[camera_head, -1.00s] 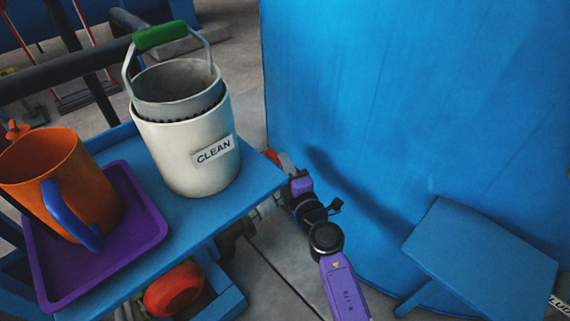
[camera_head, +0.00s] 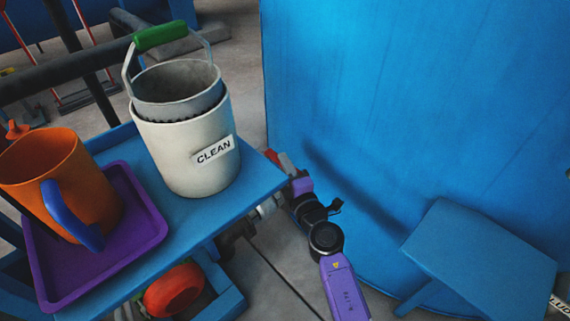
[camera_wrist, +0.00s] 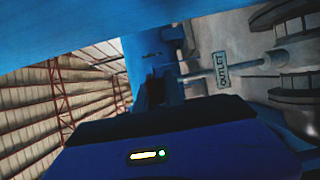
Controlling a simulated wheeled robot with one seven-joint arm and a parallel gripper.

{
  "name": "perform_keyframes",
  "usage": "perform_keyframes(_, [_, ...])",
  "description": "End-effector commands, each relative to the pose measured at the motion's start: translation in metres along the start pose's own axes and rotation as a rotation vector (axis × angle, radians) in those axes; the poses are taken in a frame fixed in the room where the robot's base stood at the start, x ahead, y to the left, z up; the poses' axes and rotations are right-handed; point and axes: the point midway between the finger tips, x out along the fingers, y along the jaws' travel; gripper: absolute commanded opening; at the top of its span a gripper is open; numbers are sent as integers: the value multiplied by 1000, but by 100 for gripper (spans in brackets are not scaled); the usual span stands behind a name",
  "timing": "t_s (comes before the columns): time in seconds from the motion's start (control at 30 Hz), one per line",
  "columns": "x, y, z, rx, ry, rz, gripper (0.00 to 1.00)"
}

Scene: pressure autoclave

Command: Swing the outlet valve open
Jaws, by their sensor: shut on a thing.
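My gripper (camera_head: 288,170) is low between the blue cart and the big blue vessel, seen from above in the head view. Its jaws are shut on a red part beside the cart's edge, which looks like the outlet valve's handle (camera_head: 284,160). The jaws' contact is too small and partly hidden to make out. A grey pipe or fitting (camera_head: 268,206) shows just below the gripper. In the wrist view, an OUTLET tag (camera_wrist: 221,70) hangs beside a pale pipe (camera_wrist: 252,64). The valve body is mostly hidden there.
The blue cart (camera_head: 228,204) carries a white CLEAN canister (camera_head: 180,150) and a purple tray (camera_head: 84,268) with an orange jug (camera_head: 62,180). The blue vessel wall (camera_head: 420,90) is close on the right. A blue step (camera_head: 480,255) stands in front of it.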

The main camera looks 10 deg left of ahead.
Motion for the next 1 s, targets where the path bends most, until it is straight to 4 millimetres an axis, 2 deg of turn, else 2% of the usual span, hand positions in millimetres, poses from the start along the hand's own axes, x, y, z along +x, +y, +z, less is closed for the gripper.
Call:
perform_keyframes(0.67, [-1,-1,-3,1,-12,-1,0])
perform_keyframes(1.0, [-5,1,-25,1,-155,3,0])
